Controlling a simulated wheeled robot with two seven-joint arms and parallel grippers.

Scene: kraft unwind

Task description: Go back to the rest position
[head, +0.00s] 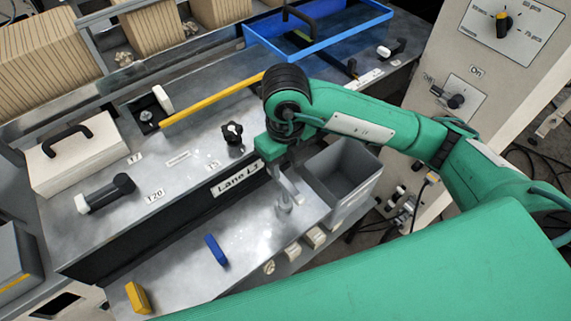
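My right arm comes in from the right, and its gripper (286,192) points down over the steel work surface (245,222), just right of the "Lane L3" label (237,180). The pale fingers are small and merge with the shiny metal, so I cannot tell their opening; no held object is visible. My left gripper is out of view. A large green part of my own body covers the lower right.
A grey bin (345,172) stands close to the right of my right gripper. A blue tray (318,38) sits at the back. A blue block (216,251) and a yellow block (138,297) lie on the front surface. A control panel (505,40) stands at right.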

